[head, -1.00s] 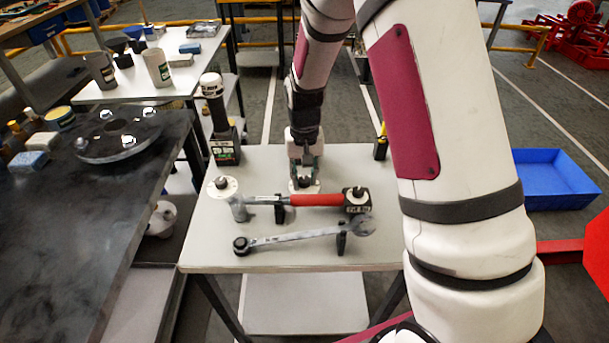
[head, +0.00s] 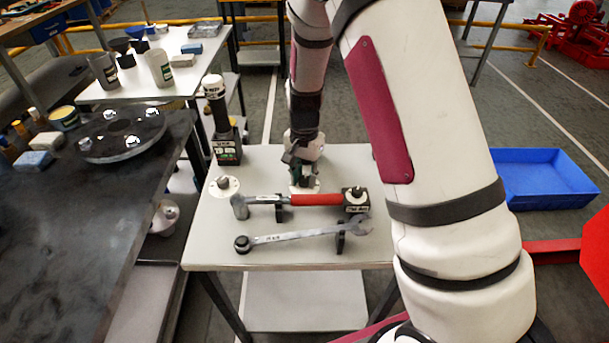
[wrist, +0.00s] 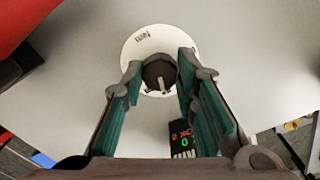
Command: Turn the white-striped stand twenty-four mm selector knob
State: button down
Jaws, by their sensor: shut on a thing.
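The dark selector knob (wrist: 160,73), with a pale pointer mark, stands on a round white dial (wrist: 139,42) lettered "Nm" in the wrist view. My gripper (wrist: 158,80) has its green-padded fingers on both sides of this knob and is shut on it. In the head view my gripper (head: 303,172) points down at the table's back middle, over the white dial (head: 305,187); its fingers hide most of the knob. A second white dial with a dark knob (head: 223,183) stands to the left. A white stripe on the held knob's stand cannot be made out.
A red-handled torque wrench (head: 315,199) and an open-ended wrench (head: 295,237) lie just in front. A black block with a knob (head: 356,198) is at right, a black tool with a white top (head: 221,120) at back left. A small digital display (wrist: 183,138) is beside the dial.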

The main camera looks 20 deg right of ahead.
aim_at(304, 179)
dwell(0.4)
jog(key=c, duration=1.3)
grip_release()
notch_tip(304, 179, up, 12)
jog(key=s+r+n+t+p, duration=0.35)
jog(key=s+r+n, duration=0.35)
jog(key=s+r, duration=1.45)
jog(key=s+n+p, duration=0.1)
jog(key=s, duration=0.4)
jog(key=s+n+p, duration=0.1)
jog(key=s, duration=0.4)
jog(key=shift+s+d+f+n+t, duration=0.1)
jog(key=shift+s+d+n+t, duration=0.1)
jog(key=shift+s+n+t, duration=0.15)
